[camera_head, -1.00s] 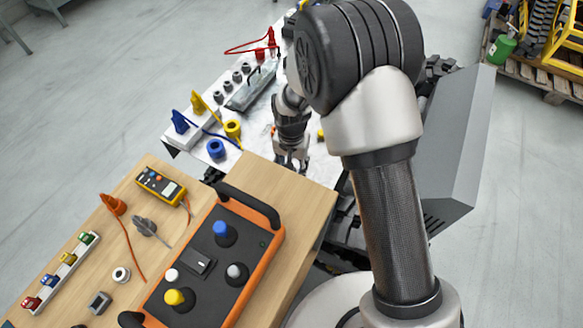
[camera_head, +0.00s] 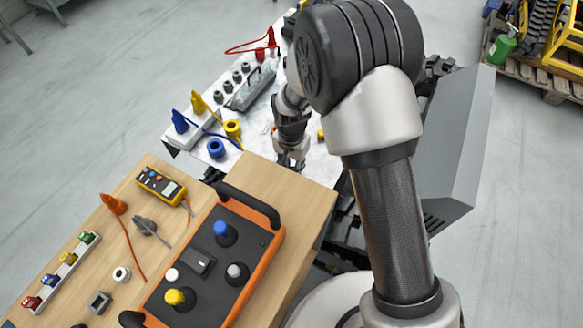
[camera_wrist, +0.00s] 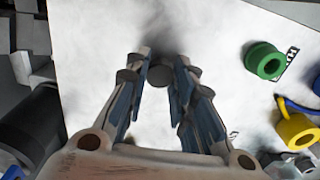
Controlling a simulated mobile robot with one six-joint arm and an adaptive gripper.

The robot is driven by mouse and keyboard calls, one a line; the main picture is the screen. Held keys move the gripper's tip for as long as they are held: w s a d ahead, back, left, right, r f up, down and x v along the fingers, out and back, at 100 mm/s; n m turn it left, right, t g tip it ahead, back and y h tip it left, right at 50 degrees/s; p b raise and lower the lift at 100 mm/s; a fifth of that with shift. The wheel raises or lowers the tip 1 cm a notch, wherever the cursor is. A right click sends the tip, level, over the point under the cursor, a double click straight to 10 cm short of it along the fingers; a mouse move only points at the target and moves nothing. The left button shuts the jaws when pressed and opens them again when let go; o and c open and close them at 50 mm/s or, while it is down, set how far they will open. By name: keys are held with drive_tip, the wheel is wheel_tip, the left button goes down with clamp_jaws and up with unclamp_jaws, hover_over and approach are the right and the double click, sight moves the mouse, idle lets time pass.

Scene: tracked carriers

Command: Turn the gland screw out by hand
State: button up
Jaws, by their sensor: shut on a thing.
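My gripper (camera_wrist: 158,78) reaches down from the top over a white surface (camera_wrist: 100,30) in the wrist view. Its two fingertips close on a small round grey piece (camera_wrist: 160,75), which looks like the gland screw. Dark shadow lies just beyond it, and what the piece sits in cannot be made out. In the head view my gripper (camera_head: 290,160) is small, low over the white carrier top near the wooden table's far edge. The piece cannot be made out there.
A green ring (camera_wrist: 264,62) and a yellow ring (camera_wrist: 297,131) lie right of my gripper. In the head view a blue ring (camera_head: 215,148), a yellow plug (camera_head: 199,103) and a blue plug (camera_head: 180,121) stand to its left. An orange-edged control box (camera_head: 215,260) is on the wooden table.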

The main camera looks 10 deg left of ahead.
drive_tip(key=shift+c, duration=1.1)
drive_tip(key=n, duration=0.9)
drive_tip(key=shift+n, duration=0.4)
drive_tip(key=shift+n, duration=0.8)
drive_tip(key=n, duration=0.8)
